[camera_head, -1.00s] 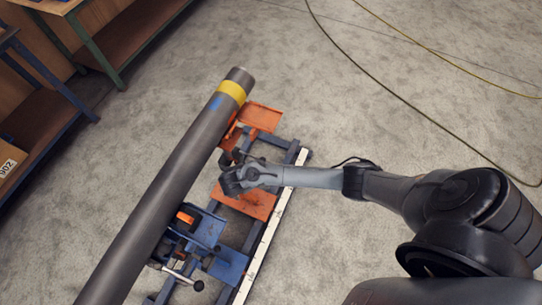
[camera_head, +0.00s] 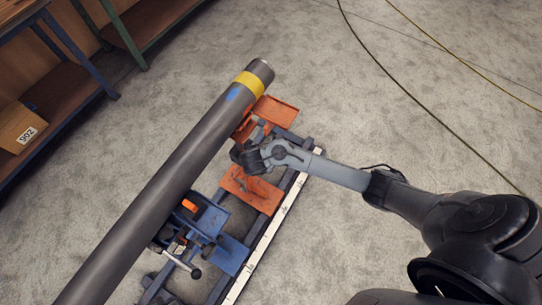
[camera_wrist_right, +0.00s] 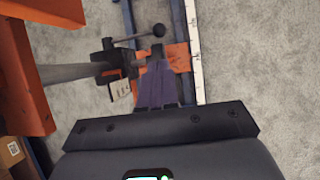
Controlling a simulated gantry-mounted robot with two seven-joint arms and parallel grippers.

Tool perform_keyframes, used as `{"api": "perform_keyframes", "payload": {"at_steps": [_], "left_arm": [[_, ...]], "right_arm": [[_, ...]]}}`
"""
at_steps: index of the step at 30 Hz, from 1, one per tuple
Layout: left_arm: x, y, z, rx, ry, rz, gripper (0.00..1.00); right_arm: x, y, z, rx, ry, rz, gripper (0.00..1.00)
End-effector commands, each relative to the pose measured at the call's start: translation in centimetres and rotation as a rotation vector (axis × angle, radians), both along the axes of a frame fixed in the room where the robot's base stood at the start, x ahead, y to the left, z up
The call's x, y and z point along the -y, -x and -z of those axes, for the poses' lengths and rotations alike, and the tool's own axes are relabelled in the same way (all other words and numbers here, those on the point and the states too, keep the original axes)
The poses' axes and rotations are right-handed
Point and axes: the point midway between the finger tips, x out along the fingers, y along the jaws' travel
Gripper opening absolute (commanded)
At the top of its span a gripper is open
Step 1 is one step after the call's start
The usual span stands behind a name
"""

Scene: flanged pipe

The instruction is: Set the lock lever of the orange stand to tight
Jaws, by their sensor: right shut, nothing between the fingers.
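The orange stand (camera_head: 275,112) sits on the blue rail frame under the far end of the grey pipe (camera_head: 165,190). In the right wrist view its lock lever (camera_wrist_right: 134,37) is a thin rod with a black ball knob (camera_wrist_right: 158,30), running from a dark clamp block (camera_wrist_right: 108,60) toward the right. My right gripper (camera_head: 240,155) is beside the orange stand; its tips (camera_wrist_right: 157,50) are shut and empty, just below the knob in the picture. I cannot tell whether they touch the lever. In the head view the gripper hides the lever. My left gripper is out of view.
A blue stand (camera_head: 207,220) with its own lever (camera_head: 183,264) supports the pipe nearer me. A white scale strip (camera_head: 268,235) runs along the frame's right side. Workbenches and a cardboard box (camera_head: 20,128) stand at the left. Cables lie on the open floor at the right.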

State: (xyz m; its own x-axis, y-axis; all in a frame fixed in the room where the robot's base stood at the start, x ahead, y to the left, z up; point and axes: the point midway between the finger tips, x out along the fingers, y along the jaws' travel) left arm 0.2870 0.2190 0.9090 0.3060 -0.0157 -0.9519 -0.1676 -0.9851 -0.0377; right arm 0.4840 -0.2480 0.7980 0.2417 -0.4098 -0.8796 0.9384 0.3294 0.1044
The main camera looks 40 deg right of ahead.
Motion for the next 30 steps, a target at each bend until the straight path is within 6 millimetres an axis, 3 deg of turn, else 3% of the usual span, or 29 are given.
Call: {"api": "perform_keyframes", "payload": {"at_steps": [7, 21, 30], "left_arm": [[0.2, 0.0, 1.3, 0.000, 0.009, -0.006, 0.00], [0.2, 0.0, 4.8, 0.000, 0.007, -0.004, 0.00], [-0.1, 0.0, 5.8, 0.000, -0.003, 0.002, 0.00]], "right_arm": [[1.1, -0.6, 2.5, -0.001, 0.003, 0.001, 0.00], [4.5, -2.6, 9.8, 0.000, 0.002, 0.002, 0.00], [5.6, -3.3, 12.0, 0.001, 0.000, 0.002, 0.00]]}}
